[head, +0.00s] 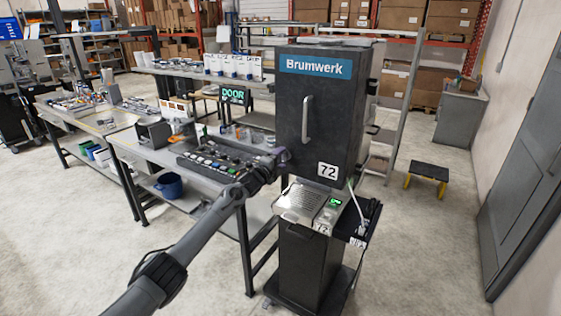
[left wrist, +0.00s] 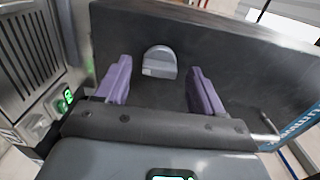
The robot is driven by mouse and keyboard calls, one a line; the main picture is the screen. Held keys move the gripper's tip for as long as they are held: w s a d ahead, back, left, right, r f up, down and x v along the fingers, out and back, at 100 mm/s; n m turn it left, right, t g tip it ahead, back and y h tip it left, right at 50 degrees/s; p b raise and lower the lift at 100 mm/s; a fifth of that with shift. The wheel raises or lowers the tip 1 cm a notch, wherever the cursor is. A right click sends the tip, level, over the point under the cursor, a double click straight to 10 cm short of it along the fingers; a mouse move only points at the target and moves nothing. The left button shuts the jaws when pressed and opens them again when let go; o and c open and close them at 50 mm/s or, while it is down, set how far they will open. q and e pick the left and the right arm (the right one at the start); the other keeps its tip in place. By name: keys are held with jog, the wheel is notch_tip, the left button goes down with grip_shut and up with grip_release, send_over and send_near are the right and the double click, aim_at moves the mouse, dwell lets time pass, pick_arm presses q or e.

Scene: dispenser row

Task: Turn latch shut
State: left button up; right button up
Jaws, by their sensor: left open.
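The latch (left wrist: 160,62) is a light grey rounded knob on a dark side face of the Brumwerk cabinet (left wrist: 240,62). In the head view the cabinet (head: 320,115) is a tall dark box with a blue label and a vertical handle; I cannot make out the latch there. My left gripper (head: 281,160) is at the cabinet's lower left side. In the left wrist view its purple fingers (left wrist: 161,88) are open, one on each side of the latch in the picture, with nothing held. Whether they touch the latch or the panel I cannot tell. My right gripper is not in view.
A silver grille unit with a green display (head: 334,202) sits below the cabinet; its grille (left wrist: 38,128) shows at the left wrist view's left. A workbench (head: 165,150) with a button panel (head: 225,160) stands to the left. The floor to the right is mostly clear, with a step stool (head: 428,172).

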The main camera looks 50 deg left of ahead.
pick_arm(q)
jog(key=shift+w, duration=0.2)
jog(key=c, duration=1.1)
jog(key=shift+o, duration=0.2)
